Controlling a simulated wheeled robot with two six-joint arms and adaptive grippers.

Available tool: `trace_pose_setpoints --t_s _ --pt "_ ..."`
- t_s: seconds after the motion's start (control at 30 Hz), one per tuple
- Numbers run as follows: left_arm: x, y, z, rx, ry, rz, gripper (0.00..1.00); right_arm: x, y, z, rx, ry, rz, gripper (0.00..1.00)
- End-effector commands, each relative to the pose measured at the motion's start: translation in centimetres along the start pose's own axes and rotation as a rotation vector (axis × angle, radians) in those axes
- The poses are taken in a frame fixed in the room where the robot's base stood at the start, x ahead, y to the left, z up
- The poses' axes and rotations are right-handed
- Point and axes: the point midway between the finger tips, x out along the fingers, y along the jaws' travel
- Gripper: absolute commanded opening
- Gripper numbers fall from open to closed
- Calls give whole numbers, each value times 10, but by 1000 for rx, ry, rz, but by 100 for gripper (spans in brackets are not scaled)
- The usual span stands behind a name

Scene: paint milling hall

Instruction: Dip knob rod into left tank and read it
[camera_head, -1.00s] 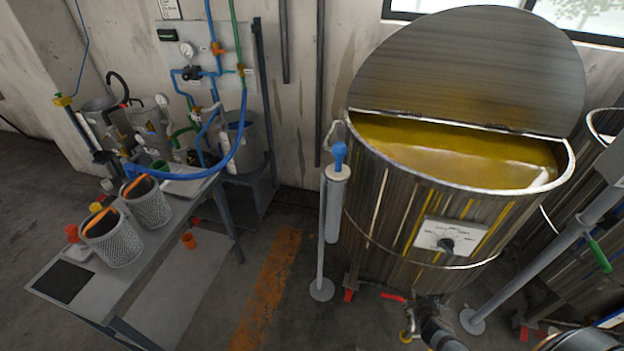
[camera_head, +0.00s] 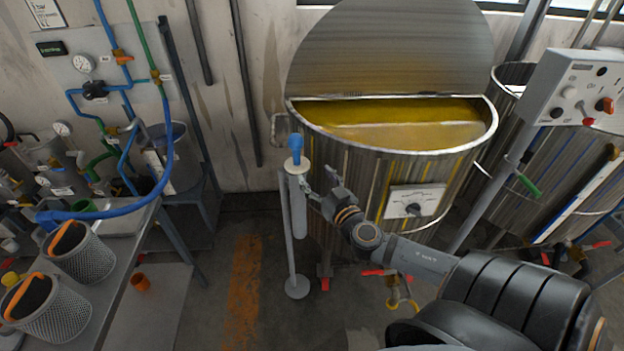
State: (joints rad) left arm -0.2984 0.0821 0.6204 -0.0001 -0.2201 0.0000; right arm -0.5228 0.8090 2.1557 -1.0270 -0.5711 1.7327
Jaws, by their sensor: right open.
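The knob rod shows as a blue knob (camera_head: 295,147) standing upright at the top of a grey tube holder (camera_head: 298,205) on a slim floor stand; the rest of the rod is hidden inside. The left tank (camera_head: 392,165) is a big steel drum just right of the holder. Its lid (camera_head: 390,50) is raised at the back, and yellow liquid (camera_head: 400,122) shows inside. My right gripper (camera_head: 317,183) is open and empty, beside the holder's upper right side, a little below the blue knob and in front of the tank wall. My left gripper is out of view.
A control box (camera_head: 575,95) on a slanted post stands at right, before another steel tank (camera_head: 515,75). A dial plate (camera_head: 413,203) is on the left tank's front. A bench (camera_head: 115,265) with perforated baskets (camera_head: 85,255) stands at left. Floor between bench and stand is clear.

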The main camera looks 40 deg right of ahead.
Motion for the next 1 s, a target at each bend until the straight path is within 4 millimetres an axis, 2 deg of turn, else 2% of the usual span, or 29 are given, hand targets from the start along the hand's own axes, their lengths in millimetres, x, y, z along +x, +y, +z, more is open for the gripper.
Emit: trace_pose_setpoints --t_s 0.13,0.27,0.53,1.0 --pt "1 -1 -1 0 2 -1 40 1 0 0 2 1 0 64" --pt "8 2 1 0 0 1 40 11 0 2 1 2 2 64" --pt "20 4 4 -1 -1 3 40 48 0 1 5 3 3 64" --pt "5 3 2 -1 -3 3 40 109 1 -2 2 0 2 64"
